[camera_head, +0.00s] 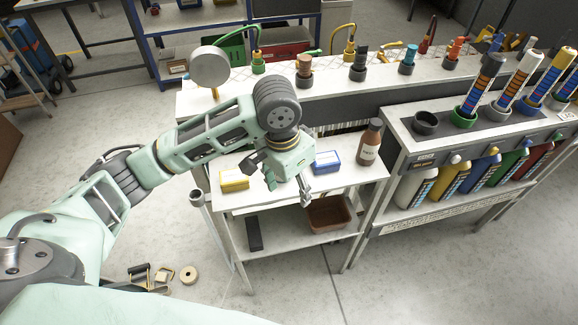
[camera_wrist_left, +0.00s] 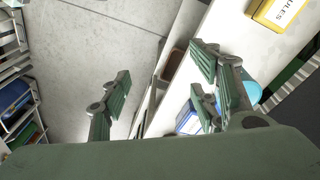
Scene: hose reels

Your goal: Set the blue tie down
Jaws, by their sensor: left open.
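My left gripper (camera_head: 284,186) is over the small white two-level table (camera_head: 345,178), its fingers pointing down. In the left wrist view its fingers (camera_wrist_left: 160,92) are spread wide, with nothing held between them. A light blue rounded thing (camera_wrist_left: 252,89) shows behind the right-hand fingers there, partly hidden; I cannot tell whether it is the blue tie. I cannot make out a blue tie for certain in the head view. My right gripper is not in view.
The table holds a yellow box (camera_head: 234,180), a blue box (camera_head: 327,161) and a brown bottle (camera_head: 369,142). A brown bin (camera_head: 329,214) and a dark block (camera_head: 254,233) are on its lower shelf. A rack of colored bottles (camera_head: 415,186) stands at right.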

